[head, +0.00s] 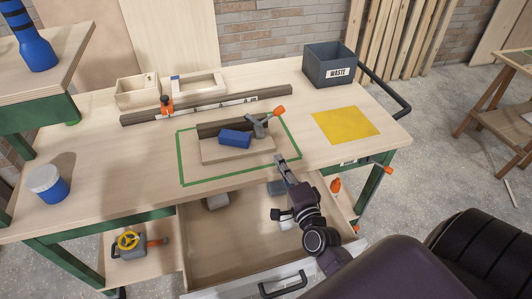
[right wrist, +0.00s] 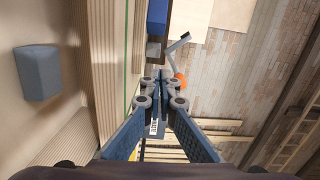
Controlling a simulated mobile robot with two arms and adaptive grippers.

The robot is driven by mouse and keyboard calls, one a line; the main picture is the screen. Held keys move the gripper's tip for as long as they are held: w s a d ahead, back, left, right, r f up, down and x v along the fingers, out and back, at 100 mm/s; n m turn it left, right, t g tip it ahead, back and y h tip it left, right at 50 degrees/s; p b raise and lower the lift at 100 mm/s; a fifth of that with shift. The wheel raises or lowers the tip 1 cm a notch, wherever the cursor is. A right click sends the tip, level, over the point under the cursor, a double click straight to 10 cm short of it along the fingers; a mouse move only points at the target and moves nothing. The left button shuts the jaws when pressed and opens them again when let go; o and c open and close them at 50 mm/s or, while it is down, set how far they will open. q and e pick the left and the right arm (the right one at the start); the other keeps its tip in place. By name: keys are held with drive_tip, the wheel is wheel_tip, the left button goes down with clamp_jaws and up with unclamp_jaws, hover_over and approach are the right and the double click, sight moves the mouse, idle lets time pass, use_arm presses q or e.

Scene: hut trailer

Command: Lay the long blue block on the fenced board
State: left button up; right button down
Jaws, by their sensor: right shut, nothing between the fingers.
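The blue block (head: 235,138) lies on the pale fenced board (head: 222,155), in front of its dark fence (head: 219,127). A grey clamp-like tool (head: 259,129) with an orange handle is at the board's right end. In the right wrist view the blue block (right wrist: 157,16) shows at the top, beyond my fingers. My right gripper (head: 281,162) is shut and empty, near the bench's front edge, right of and apart from the blue block. It also shows in the right wrist view (right wrist: 161,78). My left gripper is not in view.
Green tape (head: 183,165) frames the board on the bench. An open drawer (head: 235,245) below holds greyish blocks (head: 217,201). A yellow sheet (head: 345,125) and a waste bin (head: 330,64) stand to the right. A blue jar with a white lid (head: 47,182) stands left.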

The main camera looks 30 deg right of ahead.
drive_tip(key=a+n+y, duration=0.3)
drive_tip(key=a+n, duration=0.1)
drive_tip(key=n, duration=1.3)
drive_tip(key=n+y, duration=0.3)
drive_tip(key=n, duration=1.9)
approach(229, 139)
drive_tip(key=w+a, duration=0.2)
drive_tip(key=a, duration=0.1)
drive_tip(key=w, duration=0.1)
drive_tip(key=w+d, duration=0.1)
drive_tip(key=shift+w+d+f+p, duration=0.1)
drive_tip(key=shift+w+d+p, duration=0.2)
drive_tip(key=shift+w, duration=0.1)
drive_tip(key=shift+w+d, duration=0.3)
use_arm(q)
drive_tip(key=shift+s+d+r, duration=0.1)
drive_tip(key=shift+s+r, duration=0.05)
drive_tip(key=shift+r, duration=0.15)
